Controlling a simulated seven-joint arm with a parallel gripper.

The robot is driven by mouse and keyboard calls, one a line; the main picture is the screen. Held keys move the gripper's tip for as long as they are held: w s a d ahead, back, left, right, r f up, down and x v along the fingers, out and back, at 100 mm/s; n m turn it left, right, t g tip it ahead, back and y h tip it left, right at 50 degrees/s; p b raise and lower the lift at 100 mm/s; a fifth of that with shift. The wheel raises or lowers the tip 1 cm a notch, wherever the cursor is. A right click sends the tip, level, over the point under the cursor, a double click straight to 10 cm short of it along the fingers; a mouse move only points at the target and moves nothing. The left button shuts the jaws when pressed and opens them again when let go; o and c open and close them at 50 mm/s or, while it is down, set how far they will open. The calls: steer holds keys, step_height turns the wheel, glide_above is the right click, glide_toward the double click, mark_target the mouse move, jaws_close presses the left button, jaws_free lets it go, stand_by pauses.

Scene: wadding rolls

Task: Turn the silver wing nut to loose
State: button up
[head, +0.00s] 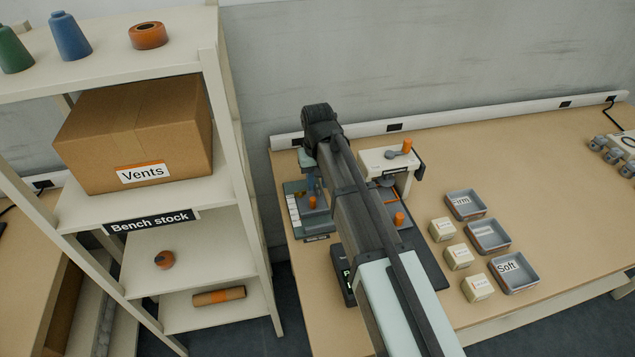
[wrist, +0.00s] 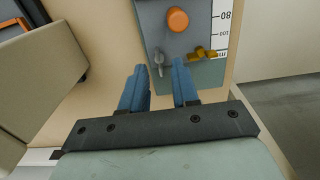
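The silver wing nut (wrist: 158,61) sits on a grey plate (wrist: 205,75) in the wrist view, its wings running roughly up and down in the picture. A brass wing nut (wrist: 203,53) is to its right, and an orange knob (wrist: 178,19) is above both. My gripper (wrist: 160,68) is open, with blue fingertips apart on either side of the silver wing nut in the picture. I cannot tell whether they touch it or how far above the plate they are. In the head view my gripper (head: 312,184) is partly hidden by my arm, and the silver wing nut cannot be made out.
A cream block-like stand (head: 378,160) is close to the right of my gripper. Grey trays (head: 487,236) and cream blocks (head: 459,257) are farther right on the bench. A shelf unit (head: 235,160) stands left. A scale strip (wrist: 223,30) edges the plate.

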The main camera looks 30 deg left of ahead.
step_height(320, 180, up, 13)
stand_by(0.5)
steer(key=shift+f, duration=0.15)
